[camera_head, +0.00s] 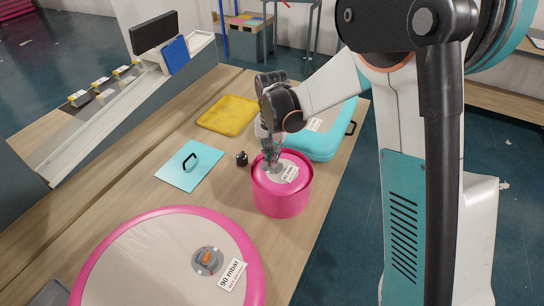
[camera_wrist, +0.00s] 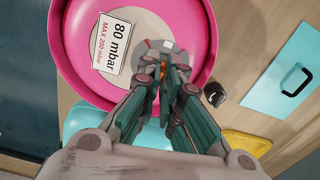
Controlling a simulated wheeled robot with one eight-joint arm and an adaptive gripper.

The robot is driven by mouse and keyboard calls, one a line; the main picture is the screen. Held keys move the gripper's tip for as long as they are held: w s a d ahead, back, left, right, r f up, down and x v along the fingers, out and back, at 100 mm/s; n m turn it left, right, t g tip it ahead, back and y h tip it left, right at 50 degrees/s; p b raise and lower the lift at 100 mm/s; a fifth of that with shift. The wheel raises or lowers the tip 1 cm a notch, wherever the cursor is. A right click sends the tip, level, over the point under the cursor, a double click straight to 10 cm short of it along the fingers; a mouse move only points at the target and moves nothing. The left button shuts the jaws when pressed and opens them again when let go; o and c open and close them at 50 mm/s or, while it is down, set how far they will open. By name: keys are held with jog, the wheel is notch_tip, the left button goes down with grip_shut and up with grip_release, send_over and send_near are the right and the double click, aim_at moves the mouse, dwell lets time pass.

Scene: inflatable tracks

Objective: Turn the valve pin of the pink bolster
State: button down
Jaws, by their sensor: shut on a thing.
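The pink bolster (camera_head: 283,199) stands upright on the wooden table as a short cylinder with a pale top. It fills the upper part of the wrist view (camera_wrist: 205,40), with an "80 mbar" label (camera_wrist: 112,43) on its top. My gripper (camera_head: 271,163) points down at the valve on that top. In the wrist view my gripper (camera_wrist: 166,66) has its fingertips close together at the grey valve disc. A bit of the orange valve pin (camera_wrist: 184,69) shows between and beside the fingertips, which are shut on it. Most of the pin is hidden by the fingers.
A large pink-rimmed disc (camera_head: 252,256) with its own orange pin and "90 mbar" label lies in front. The table's right edge is close to the bolster.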

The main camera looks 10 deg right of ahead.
jog(key=c, duration=1.8)
grip_release()
jog(key=shift+r, duration=0.1)
notch_tip(320, 180, up, 12)
jog(key=shift+f, duration=0.1)
